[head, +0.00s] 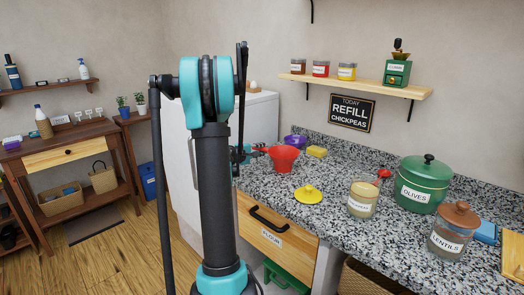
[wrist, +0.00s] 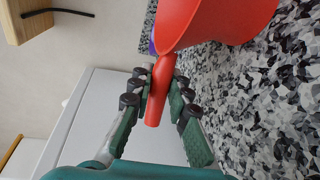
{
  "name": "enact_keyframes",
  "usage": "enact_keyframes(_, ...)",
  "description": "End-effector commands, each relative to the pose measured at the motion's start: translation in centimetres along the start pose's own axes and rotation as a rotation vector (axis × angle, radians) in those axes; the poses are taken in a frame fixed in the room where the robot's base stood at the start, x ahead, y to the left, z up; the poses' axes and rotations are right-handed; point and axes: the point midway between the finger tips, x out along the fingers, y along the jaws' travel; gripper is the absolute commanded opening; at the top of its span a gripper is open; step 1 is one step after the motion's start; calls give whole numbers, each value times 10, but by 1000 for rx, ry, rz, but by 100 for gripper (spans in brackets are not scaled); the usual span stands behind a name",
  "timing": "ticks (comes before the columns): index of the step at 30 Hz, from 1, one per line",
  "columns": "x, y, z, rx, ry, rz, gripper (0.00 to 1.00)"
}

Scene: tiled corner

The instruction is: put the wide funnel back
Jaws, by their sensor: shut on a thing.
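The wide funnel (head: 284,158) is red, with a broad cup and a narrow arm sticking out to the left. It is at the counter's far left part in the head view. My gripper (head: 248,152) is at its left, partly hidden by my arm. In the wrist view the fingers of my gripper (wrist: 158,78) are closed around the narrow red part of the funnel (wrist: 220,20), whose wide part reaches out of frame at the top. I cannot tell whether the funnel touches the counter.
The speckled counter (head: 330,190) holds a purple bowl (head: 294,141), a yellow sponge (head: 316,151), a yellow lid-like piece (head: 308,194), a labelled jar (head: 362,200), a green olives pot (head: 423,185) and a lentils jar (head: 451,232). A wooden shelf (head: 390,88) hangs above. Free counter lies mid-left.

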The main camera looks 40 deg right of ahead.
Motion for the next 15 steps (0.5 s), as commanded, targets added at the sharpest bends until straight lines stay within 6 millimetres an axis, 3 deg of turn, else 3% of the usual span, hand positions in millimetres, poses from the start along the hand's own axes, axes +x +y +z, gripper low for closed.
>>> enact_keyframes(7, 0, -2, 0, 0, 0, 0, 0)
enact_keyframes(8, 0, -2, 0, 0, 0, 0, 21)
enact_keyframes(9, 0, -2, 0, 0, 0, 0, 26)
enact_keyframes(12, 0, -2, 0, 0, 0, 0, 38)
enact_keyframes(15, 0, -2, 0, 0, 0, 0, 38)
